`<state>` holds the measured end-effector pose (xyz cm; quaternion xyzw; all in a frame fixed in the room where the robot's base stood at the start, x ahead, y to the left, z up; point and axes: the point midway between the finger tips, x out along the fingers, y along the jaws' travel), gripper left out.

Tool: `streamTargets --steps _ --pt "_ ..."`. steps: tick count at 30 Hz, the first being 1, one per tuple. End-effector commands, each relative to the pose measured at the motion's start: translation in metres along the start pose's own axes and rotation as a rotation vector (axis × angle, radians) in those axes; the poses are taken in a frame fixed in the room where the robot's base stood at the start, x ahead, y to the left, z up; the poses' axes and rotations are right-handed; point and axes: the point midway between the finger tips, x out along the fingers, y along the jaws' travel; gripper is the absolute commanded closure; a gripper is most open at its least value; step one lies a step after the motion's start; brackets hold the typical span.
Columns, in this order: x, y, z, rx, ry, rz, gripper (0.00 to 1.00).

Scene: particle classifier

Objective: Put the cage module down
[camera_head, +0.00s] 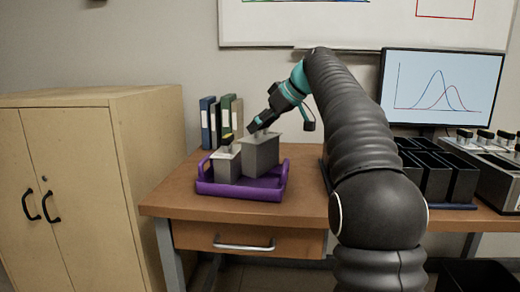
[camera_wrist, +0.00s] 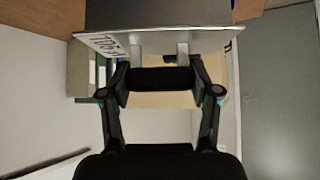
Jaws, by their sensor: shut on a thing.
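The cage module, a grey box (camera_head: 261,157), is upright over the right part of the purple tray (camera_head: 238,190). Its lower edge is behind the tray's front wall, so I cannot tell whether it rests on the tray floor. My gripper (camera_head: 257,126) is above it, shut on the handle on its top. In the wrist view the fingers of my gripper (camera_wrist: 161,76) close around the handle below the module's grey top plate (camera_wrist: 205,37), which carries a white printed label. A smaller grey module (camera_head: 226,165) with a yellow top part stands in the tray's left part.
The tray sits on a wooden desk (camera_head: 300,190) near its left end. Binders (camera_head: 221,118) stand behind it. A tall cabinet (camera_head: 90,190) is on the left. Black containers (camera_head: 436,175), a monitor (camera_head: 440,88) and a grey instrument (camera_head: 490,165) are on the right.

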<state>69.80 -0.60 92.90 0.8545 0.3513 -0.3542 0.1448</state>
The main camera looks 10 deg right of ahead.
Motion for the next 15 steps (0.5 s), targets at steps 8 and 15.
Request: streamTargets --steps 8,15 --pt "0.024 -0.001 0.024 0.001 0.0 0.001 1.0" --pt "0.029 0.0 0.03 -0.001 0.001 0.002 1.0"
